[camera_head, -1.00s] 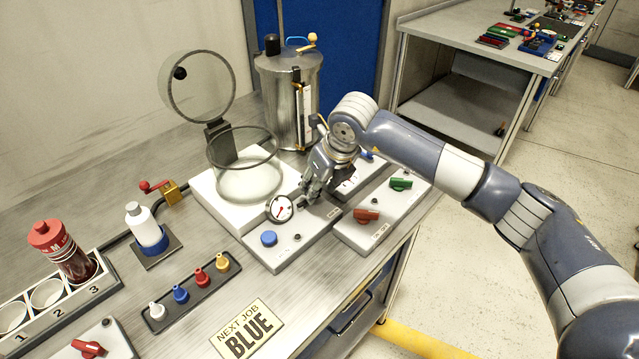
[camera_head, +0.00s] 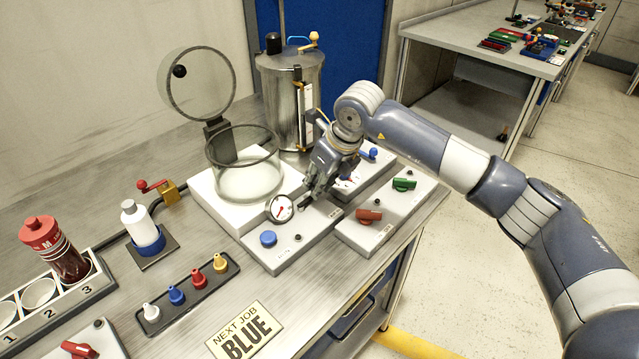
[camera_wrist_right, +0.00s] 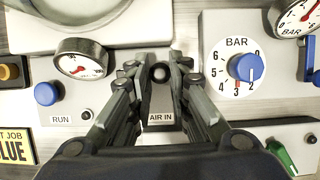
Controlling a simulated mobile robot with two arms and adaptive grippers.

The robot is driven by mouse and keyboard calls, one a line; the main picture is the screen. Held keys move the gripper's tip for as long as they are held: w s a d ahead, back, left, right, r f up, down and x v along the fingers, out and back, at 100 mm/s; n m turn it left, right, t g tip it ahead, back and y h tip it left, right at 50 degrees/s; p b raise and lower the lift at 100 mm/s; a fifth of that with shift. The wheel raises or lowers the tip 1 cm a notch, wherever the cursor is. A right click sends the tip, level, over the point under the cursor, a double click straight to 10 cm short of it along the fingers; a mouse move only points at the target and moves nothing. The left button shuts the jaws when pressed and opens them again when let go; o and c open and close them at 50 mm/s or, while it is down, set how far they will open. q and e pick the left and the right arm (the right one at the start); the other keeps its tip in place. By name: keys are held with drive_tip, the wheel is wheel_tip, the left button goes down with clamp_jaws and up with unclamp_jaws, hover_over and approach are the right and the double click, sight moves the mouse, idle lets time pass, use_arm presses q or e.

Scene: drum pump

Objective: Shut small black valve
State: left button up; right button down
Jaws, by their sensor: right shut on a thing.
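The small black valve (camera_wrist_right: 160,72) shows as a dark round knob above the AIR IN label (camera_wrist_right: 160,117) in the right wrist view. My right gripper (camera_wrist_right: 160,66) is shut on it, one finger on each side. In the head view my right gripper (camera_head: 308,204) points down at the grey panel with the gauge (camera_head: 280,208), and its fingers hide the valve there. How far the valve is turned I cannot tell. My left gripper is not in view.
Close by are the gauge (camera_wrist_right: 80,58), a blue RUN button (camera_wrist_right: 46,94) and a BAR dial (camera_wrist_right: 245,67). Red (camera_head: 368,215) and green (camera_head: 404,184) handles sit on the panel to the right. A glass chamber (camera_head: 243,165) and a metal drum (camera_head: 290,100) stand behind.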

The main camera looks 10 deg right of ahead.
drive_tip(key=c, duration=1.4)
unclamp_jaws()
drive_tip(key=shift+c, duration=0.2)
drive_tip(key=shift+r, duration=0.1)
drive_tip(key=v, duration=1.2)
drive_tip(key=shift+a, duration=0.1)
